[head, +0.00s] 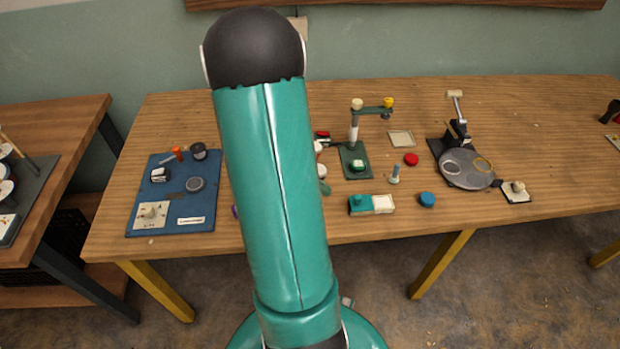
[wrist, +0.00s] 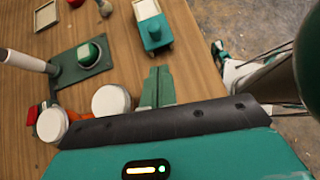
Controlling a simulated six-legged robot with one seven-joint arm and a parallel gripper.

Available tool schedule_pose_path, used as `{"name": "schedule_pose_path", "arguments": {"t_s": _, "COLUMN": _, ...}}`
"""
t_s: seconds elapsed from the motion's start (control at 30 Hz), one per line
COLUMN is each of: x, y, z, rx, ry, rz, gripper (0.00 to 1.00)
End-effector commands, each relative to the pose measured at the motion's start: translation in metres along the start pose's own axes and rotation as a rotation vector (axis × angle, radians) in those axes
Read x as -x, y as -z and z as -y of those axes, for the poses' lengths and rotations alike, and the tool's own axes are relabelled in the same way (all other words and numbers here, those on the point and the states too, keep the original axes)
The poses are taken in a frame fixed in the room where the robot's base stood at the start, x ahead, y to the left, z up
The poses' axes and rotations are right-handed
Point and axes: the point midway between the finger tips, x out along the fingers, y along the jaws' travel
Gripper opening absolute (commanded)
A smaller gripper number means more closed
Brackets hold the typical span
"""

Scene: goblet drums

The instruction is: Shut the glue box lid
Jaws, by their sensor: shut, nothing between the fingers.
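The glue box appears to be the small teal and white box (head: 371,204) near the table's front edge. Its teal part carries a small dark knob, and a white part shows beside it. In the wrist view the box (wrist: 153,35) is at the top centre, with its teal part nearer my gripper and its white part farther away. My gripper (wrist: 158,70) is shut and empty, its teal fingers pointing toward the box with a gap of bare table between. In the head view my arm hides most of the gripper.
A green stand (head: 355,160) with a post is behind the box. A blue round piece (head: 427,199) is right of it. Two white-topped round pieces (wrist: 110,100) (wrist: 51,124) are close beside my gripper. A blue board (head: 175,215) lies at left, a grey disc device (head: 466,169) at right.

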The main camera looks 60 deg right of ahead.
Motion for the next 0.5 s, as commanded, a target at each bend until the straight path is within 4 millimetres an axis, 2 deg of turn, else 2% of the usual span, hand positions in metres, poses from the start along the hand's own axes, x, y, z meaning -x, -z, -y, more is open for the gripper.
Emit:
{"name": "schedule_pose_path", "arguments": {"t_s": 0.1, "x": -0.025, "y": 0.0, "z": 0.001, "rx": 0.001, "ry": 0.004, "rz": 0.002, "gripper": 0.0}}
{"name": "schedule_pose_path", "arguments": {"t_s": 0.2, "x": -0.037, "y": -0.011, "z": 0.0, "rx": -0.003, "ry": 0.002, "rz": 0.0, "gripper": 0.0}}
{"name": "schedule_pose_path", "arguments": {"t_s": 0.5, "x": -0.054, "y": -0.026, "z": 0.0, "rx": -0.001, "ry": -0.002, "rz": -0.001, "gripper": 0.0}}
